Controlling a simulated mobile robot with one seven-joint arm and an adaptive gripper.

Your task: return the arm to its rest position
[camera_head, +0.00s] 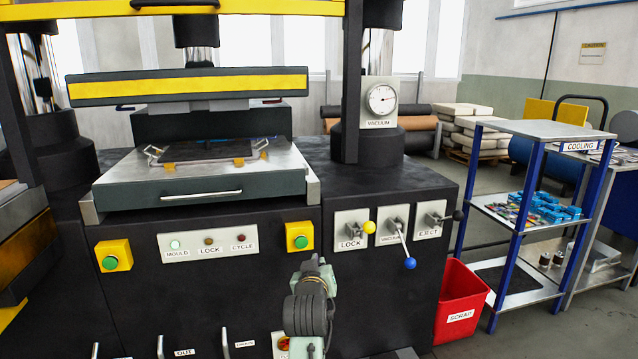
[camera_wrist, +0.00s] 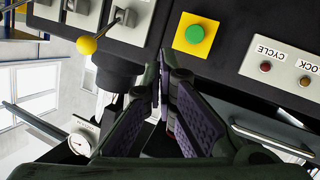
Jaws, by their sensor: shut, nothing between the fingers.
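My gripper (camera_head: 316,262) is low in the middle of the head view, in front of the press's black front panel. In the wrist view my gripper (camera_wrist: 162,58) shows two dark fingers with purple pads, their tips together and nothing between them. The wrist view is turned over. It shows the green button (camera_wrist: 195,34) on its yellow box near the fingertips and the yellow-knobbed lock lever (camera_wrist: 88,45) to the left. I cannot tell whether the fingertips touch the panel. Part of my arm rises from the bottom of the head view.
The lock lever (camera_head: 369,227), the blue-knobbed vacuum lever (camera_head: 409,262) and the eject lever (camera_head: 457,215) stick out right of my gripper. The drawer handle (camera_head: 200,195) juts out above left. A red scrap bin (camera_head: 462,302) and the cooling rack (camera_head: 538,130) stand at right.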

